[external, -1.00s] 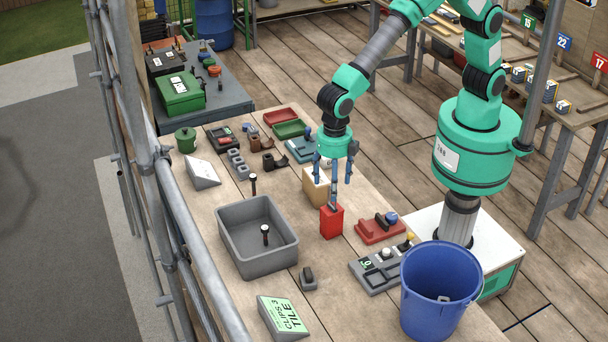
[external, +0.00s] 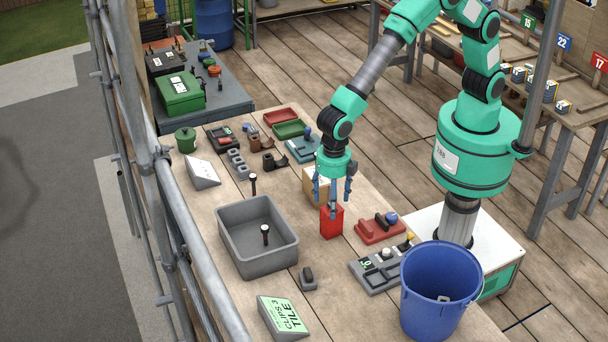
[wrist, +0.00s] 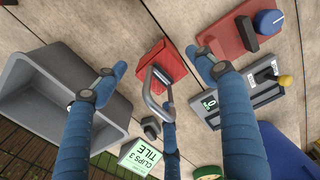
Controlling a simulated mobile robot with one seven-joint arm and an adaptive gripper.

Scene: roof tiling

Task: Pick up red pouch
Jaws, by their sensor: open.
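The red pouch (external: 331,222) stands on the wooden bench, just right of the grey tub. It also shows in the wrist view (wrist: 163,62), between and beyond the spread fingers. My gripper (external: 333,205) points down over the pouch, its blue fingers open.
The grey tub (external: 230,258) is left of the pouch. A tan block (external: 311,187) stands close behind it. A red tray with a blue knob (external: 374,235) and a grey panel (external: 375,278) lie to the right. A blue bucket (external: 425,300) stands at the front right.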

